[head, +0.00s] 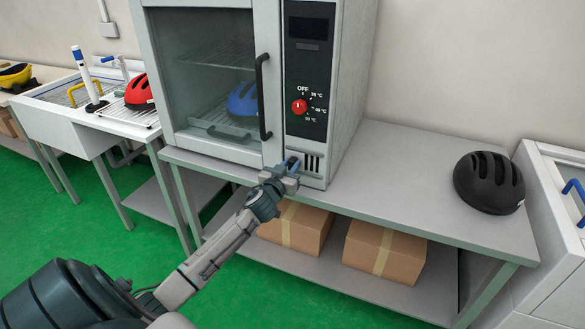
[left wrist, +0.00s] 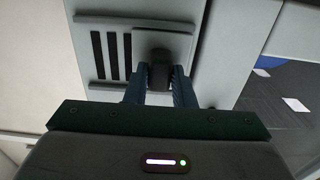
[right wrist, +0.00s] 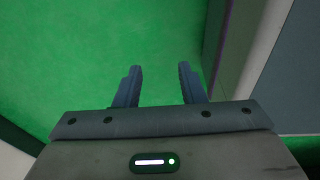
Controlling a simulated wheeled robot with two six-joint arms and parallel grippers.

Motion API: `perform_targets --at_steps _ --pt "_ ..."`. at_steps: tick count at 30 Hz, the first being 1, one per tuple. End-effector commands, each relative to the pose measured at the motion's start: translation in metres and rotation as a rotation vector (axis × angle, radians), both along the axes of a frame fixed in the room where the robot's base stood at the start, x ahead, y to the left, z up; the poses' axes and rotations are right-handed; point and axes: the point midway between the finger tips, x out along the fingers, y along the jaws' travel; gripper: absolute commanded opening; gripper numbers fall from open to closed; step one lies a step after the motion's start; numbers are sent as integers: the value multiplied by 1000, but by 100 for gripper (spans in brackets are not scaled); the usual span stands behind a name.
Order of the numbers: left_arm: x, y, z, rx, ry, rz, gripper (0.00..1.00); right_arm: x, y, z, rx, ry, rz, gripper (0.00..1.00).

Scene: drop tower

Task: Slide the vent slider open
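The vent slider is a light plate low on the oven's front, below the control panel. In the left wrist view its black knob (left wrist: 160,70) sits beside several dark open slots (left wrist: 112,56). In the head view the slots (head: 311,162) show to the right of my left gripper (head: 291,166), which covers most of the knob. In the left wrist view the blue fingers of my left gripper (left wrist: 161,75) are close together on both sides of the knob and look shut on it. My right gripper (right wrist: 158,80) is open and empty above the green floor.
The oven (head: 345,95) stands on a grey table (head: 400,180), with a blue helmet (head: 243,99) behind its glass door and a black door handle (head: 262,95) above my left gripper. A black helmet (head: 489,182) lies at the right. Cardboard boxes (head: 385,252) sit on the lower shelf.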

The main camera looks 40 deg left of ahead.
Motion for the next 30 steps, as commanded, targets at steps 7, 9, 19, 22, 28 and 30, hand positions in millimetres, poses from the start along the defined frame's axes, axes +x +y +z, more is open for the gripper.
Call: perform_targets --at_steps 7,9,19,22,28,30 --pt "0 1 1 2 0 2 44 -6 -1 -1 -1 8 0 36" --pt "0 1 0 2 0 2 44 -7 -1 -1 -1 10 0 36" --pt "-25 -5 -4 6 2 0 44 -6 -1 -13 -1 11 0 36" --pt "-42 -8 -4 5 2 0 44 8 3 -11 2 4 0 36" --pt "-74 -16 -3 5 2 0 44 41 5 1 2 -7 4 36" --pt "-84 -18 -3 6 2 0 44 49 5 5 2 -9 5 36"
